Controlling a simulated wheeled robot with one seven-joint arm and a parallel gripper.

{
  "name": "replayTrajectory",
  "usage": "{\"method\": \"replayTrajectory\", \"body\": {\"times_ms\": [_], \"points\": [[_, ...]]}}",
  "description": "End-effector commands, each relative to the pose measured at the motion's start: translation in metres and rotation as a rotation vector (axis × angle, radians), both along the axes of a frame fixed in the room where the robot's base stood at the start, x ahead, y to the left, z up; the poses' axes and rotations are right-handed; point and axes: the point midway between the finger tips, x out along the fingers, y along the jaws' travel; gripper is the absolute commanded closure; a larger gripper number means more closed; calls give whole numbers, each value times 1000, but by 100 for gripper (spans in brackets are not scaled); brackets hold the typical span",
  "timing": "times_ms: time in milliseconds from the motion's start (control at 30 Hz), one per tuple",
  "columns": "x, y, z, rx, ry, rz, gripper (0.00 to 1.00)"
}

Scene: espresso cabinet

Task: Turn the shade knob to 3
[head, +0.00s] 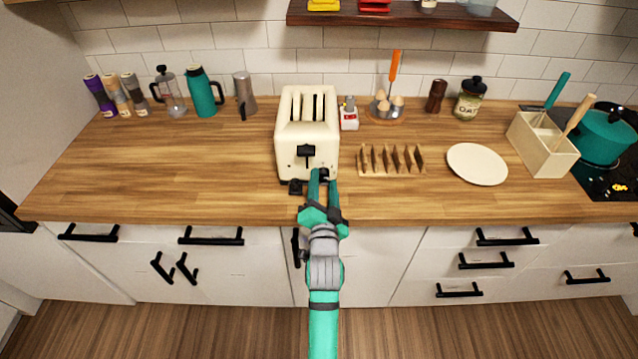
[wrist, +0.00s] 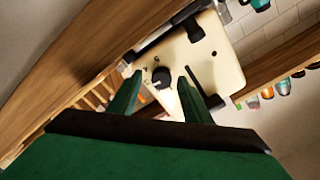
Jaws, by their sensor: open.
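The cream toaster (head: 307,130) stands on the counter, its front facing me. A round black knob (head: 323,174) sits low on the right of its front. In the wrist view the knob (wrist: 161,76) shows between my two green fingers, against the cream toaster face (wrist: 225,65). My gripper (head: 324,179) is open in front of the knob, with a finger on either side of it. I cannot tell whether the fingers touch it. The dial's numbers and its setting are too small to read.
The toaster's black lever (head: 306,152) is above and left of the knob. A wooden toast rack (head: 392,172) stands close on the right, then a white plate (head: 477,164). A small white and red item (head: 349,115) is beside the toaster. The counter (head: 180,170) left of it is clear.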

Motion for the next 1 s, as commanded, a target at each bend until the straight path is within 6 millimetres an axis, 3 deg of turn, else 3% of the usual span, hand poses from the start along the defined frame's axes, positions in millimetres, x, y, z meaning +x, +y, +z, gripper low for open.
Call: {"method": "replayTrajectory", "body": {"times_ms": [600,1000], "points": [[-91,0,-1,0,3,-1,55],[-105,0,-1,1,3,-1,55]]}}
